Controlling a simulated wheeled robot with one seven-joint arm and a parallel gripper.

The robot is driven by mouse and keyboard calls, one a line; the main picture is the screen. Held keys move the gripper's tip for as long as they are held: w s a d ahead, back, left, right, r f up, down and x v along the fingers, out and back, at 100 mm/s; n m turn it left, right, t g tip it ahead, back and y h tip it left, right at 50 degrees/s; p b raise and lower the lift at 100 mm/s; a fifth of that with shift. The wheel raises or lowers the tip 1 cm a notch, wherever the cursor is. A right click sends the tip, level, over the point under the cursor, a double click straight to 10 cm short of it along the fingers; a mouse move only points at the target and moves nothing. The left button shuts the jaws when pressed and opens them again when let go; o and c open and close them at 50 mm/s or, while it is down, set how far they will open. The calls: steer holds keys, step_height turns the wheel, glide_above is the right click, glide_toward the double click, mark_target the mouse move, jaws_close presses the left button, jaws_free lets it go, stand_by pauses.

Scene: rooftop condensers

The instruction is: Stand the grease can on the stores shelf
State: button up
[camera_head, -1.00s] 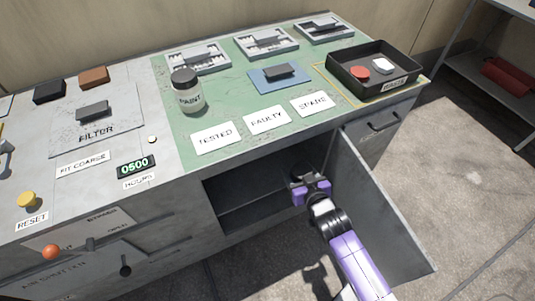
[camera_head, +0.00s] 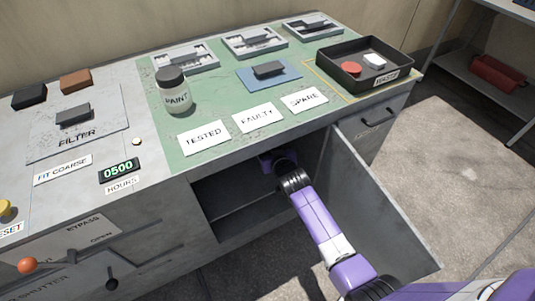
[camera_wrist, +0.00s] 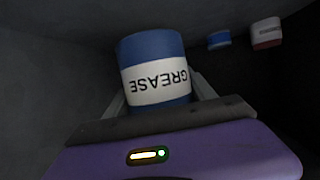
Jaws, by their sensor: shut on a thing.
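The grease can (camera_wrist: 152,55) is blue with a white band reading GREASE, upside down in the wrist view. My gripper (camera_wrist: 160,98) is shut on it, a finger on each side. In the head view my gripper is inside the dark open cupboard under the bench; its fingers and the can are hidden there by the bench top and my arm. A grey metal shelf unit (camera_head: 470,79) stands at the far right; no label on it is visible, so I cannot tell whether it is the stores shelf.
The cupboard door (camera_head: 370,210) stands open right of my arm. A small blue item (camera_wrist: 219,40) and a white-and-red container (camera_wrist: 266,33) are deeper in the cupboard. A red case (camera_head: 497,74) lies on the shelf unit. The floor (camera_head: 450,165) between is clear.

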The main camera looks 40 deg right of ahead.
steer(key=shift+w+f+b, duration=0.2)
steer(key=shift+f+b, duration=0.6)
steer(key=shift+f, duration=0.95)
steer(key=shift+f, duration=0.1)
steer(key=shift+f, duration=0.15)
steer(key=o, duration=1.8)
steer(key=shift+c, duration=0.2)
steer(key=shift+r, duration=0.2)
steer(key=shift+s+a+r, duration=0.1)
steer(key=shift+s+r, duration=0.05)
steer(key=shift+s, duration=0.15)
steer(key=p+v, duration=0.2)
steer(key=v, duration=0.9)
steer(key=shift+s+p, duration=0.15)
steer(key=shift+p, duration=0.25)
